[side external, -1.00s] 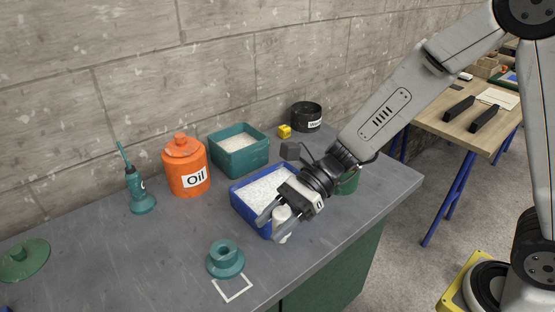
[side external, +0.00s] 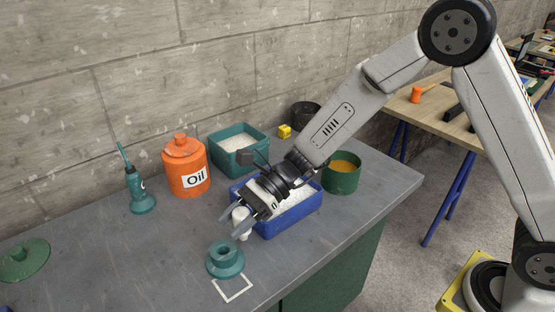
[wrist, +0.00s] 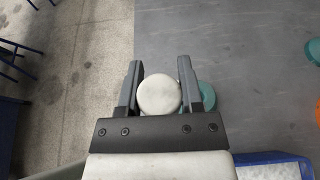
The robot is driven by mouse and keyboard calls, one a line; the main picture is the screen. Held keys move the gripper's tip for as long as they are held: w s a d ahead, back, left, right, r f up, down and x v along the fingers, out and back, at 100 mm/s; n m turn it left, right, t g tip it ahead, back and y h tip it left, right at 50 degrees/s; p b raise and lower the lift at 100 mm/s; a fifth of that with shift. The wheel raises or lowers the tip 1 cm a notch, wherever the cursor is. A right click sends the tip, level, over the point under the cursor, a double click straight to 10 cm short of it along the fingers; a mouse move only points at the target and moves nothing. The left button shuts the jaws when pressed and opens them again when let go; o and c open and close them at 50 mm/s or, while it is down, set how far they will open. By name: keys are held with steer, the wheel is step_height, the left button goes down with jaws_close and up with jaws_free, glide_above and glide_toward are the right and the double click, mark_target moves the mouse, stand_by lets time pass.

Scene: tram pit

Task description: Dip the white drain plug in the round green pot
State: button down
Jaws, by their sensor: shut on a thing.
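My gripper (side external: 236,227) is shut on the white drain plug (side external: 240,214) and holds it in front of the blue tray's left end. In the wrist view the round white end of the plug (wrist: 159,95) shows between the two fingers (wrist: 160,66). The fingers hide part of the plug in the side view. The round green pot (side external: 342,182) stands on the bench to the right, open, with orange-yellow contents. My gripper is well to the left of it, beyond the blue tray.
A teal flanged piece (side external: 225,262) stands close below my gripper, by a white corner marking (side external: 233,296). The blue tray (side external: 290,223) of white grains lies between gripper and pot. An orange oil can (side external: 186,172), teal tray (side external: 239,163) and teal oiler (side external: 139,195) stand behind.

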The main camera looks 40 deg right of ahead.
glide_above(217, 253)
steer(key=shift+s+d+f, duration=0.1)
steer(key=shift+s+f, duration=0.15)
steer(key=shift+f, duration=1)
steer(key=shift+s+d+f, duration=0.1)
steer(key=shift+s+f, duration=0.1)
steer(key=shift+f, duration=1.05)
steer(key=shift+a+f, duration=0.1)
steer(key=shift+f, duration=0.05)
steer(key=shift+w+a+f, duration=0.15)
steer(key=shift+w+f, duration=0.25)
steer(key=shift+f, duration=1.45)
steer(key=shift+f, duration=0.25)
steer(key=shift+c, duration=1.2)
jaws_free()
steer(key=shift+r, duration=0.1)
